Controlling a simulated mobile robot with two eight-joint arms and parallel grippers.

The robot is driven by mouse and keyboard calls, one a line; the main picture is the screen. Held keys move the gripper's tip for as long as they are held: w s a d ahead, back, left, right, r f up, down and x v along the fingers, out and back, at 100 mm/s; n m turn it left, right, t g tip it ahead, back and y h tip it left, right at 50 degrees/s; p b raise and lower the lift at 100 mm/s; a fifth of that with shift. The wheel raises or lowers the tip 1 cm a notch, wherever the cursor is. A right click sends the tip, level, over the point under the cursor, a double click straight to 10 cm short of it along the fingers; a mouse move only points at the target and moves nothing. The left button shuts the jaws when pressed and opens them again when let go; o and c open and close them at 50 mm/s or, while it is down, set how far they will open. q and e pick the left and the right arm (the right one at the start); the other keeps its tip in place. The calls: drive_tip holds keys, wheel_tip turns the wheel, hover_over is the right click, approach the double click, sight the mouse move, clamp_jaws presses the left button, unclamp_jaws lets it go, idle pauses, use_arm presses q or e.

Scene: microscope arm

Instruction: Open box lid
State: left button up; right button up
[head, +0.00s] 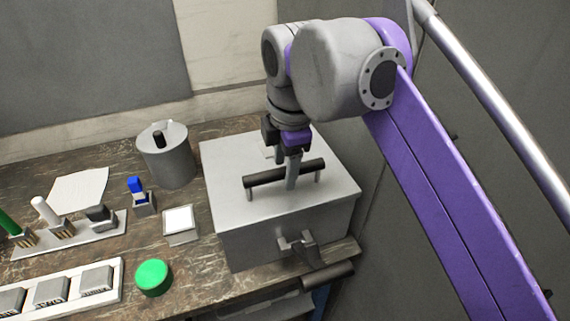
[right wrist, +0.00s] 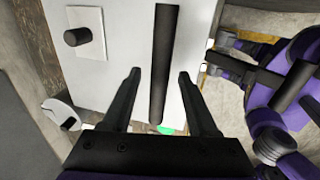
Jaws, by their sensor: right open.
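The box (head: 285,228) is a light grey block at the right end of the counter, with its flat lid (head: 225,155) down. A black bar handle (head: 262,179) stands on the lid on short posts. My right gripper (head: 286,173) points down at the handle from above. In the right wrist view, its open fingers (right wrist: 159,77) lie on either side of the handle (right wrist: 164,50), with gaps on both sides. I cannot tell any contact. My left gripper does not show clearly in either view.
A grey cylindrical canister (head: 166,160) stands left of the box. A green round button (head: 153,277), a small white-topped block (head: 180,222) and a blue-topped piece (head: 138,192) are nearby. A rack (head: 75,238) is farther left. A wall rises behind the counter.

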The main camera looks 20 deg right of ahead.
clamp_jaws()
idle(1.3)
